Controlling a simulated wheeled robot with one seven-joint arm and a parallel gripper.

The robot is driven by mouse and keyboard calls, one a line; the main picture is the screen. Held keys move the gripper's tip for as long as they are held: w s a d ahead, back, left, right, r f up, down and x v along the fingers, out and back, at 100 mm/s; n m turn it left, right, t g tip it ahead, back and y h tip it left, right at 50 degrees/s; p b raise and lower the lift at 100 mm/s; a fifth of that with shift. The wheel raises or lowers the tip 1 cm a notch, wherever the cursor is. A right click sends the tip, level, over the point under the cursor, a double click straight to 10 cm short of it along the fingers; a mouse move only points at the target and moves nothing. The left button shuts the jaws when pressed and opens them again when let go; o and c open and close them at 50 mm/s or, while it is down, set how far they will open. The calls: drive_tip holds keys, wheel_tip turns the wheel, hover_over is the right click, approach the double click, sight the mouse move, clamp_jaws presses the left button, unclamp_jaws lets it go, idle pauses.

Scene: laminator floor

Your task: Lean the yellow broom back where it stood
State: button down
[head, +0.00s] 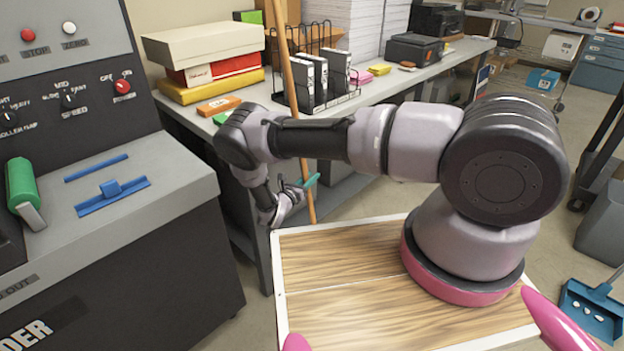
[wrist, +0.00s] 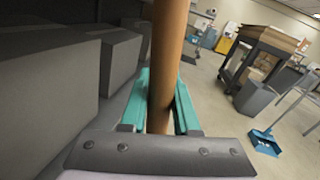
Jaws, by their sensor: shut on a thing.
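The broom shows only as its long wooden handle (head: 288,75), which also fills the middle of the wrist view (wrist: 170,50). It is close to upright, its top tilted left in the head view, and passes in front of the workbench edge. Its yellow head is hidden in both views. My gripper (head: 305,185) is shut around the handle below the bench top level, its teal fingers (wrist: 162,105) on either side of the wood. The place where the broom stood cannot be told from these frames.
The laminator (head: 130,225) stands at left. A blue dustpan (head: 592,312) lies on the floor at right. Open floor lies right of the bench.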

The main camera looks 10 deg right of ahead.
idle(0.4)
drive_tip(key=shift+w+a, duration=0.75)
drive_tip(key=shift+w, duration=0.3)
drive_tip(key=c, duration=0.6)
unclamp_jaws()
drive_tip(key=v, duration=1)
drive_tip(key=shift+s+a, duration=0.25)
drive_tip(key=shift+s, duration=0.05)
